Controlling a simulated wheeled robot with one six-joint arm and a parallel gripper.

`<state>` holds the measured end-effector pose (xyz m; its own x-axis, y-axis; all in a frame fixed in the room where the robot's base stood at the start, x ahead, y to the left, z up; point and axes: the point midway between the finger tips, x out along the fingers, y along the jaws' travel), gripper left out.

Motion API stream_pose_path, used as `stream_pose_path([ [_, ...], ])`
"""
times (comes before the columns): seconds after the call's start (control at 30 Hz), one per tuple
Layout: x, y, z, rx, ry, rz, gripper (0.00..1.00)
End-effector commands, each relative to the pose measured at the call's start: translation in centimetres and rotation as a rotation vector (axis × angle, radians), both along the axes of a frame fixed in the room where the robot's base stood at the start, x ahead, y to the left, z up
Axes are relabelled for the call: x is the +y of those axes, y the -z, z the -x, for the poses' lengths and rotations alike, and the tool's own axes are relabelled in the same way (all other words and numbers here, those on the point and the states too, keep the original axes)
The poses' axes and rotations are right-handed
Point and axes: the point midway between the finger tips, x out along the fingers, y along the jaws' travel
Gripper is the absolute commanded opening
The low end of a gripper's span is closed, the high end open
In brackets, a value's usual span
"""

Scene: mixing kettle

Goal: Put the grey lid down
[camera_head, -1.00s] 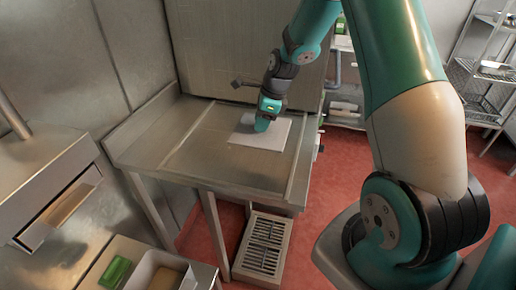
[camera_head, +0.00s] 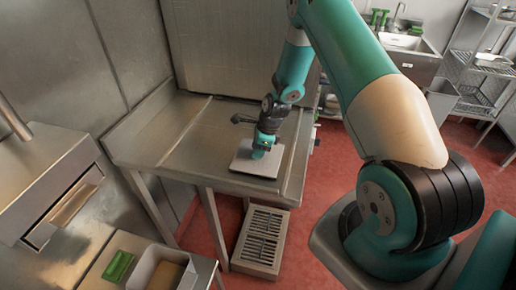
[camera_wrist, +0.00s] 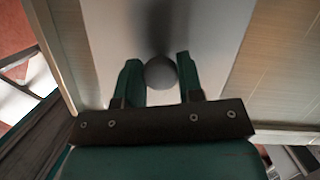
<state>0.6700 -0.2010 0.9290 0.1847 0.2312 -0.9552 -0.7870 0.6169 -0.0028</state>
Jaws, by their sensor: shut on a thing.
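The grey lid (camera_head: 243,167) is a flat square plate at the right part of the steel table, seen in the head view. In the wrist view the lid (camera_wrist: 115,45) fills the middle, with a round grey knob (camera_wrist: 161,72) between my fingers. My gripper (camera_head: 260,152) is above the lid and shut on its knob; in the wrist view the two green fingers of my gripper (camera_wrist: 158,80) stand either side of the knob. The lid lies flat at or just above the table top; I cannot tell whether it touches.
The steel table (camera_head: 180,150) has a raised rim at its left and back, and its left part is bare. A slatted floor grate (camera_head: 262,238) stands below its front. A counter at the lower left holds a green item (camera_head: 119,266) and a tray (camera_head: 150,262).

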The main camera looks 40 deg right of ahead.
Motion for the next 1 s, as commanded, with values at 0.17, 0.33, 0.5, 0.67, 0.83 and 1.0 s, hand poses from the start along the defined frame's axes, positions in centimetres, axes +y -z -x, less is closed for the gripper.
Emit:
stream_pose_path([
  [0.17, 0.0, 0.2, 0.0, 0.000, 0.000, 0.000, 0.48],
  [0.33, 0.0, 0.2, 0.0, 0.001, 0.000, -0.001, 0.60],
  [0.5, 0.0, 0.0, 0.0, 0.000, 0.000, 0.000, 0.60],
  [0.67, -0.3, -1.2, 0.2, -0.002, 0.001, 0.001, 0.60],
  [0.83, -1.2, -4.3, 0.7, -0.005, 0.003, 0.003, 0.60],
  [1.0, -2.0, -7.8, 1.4, -0.005, 0.002, 0.001, 0.60],
])
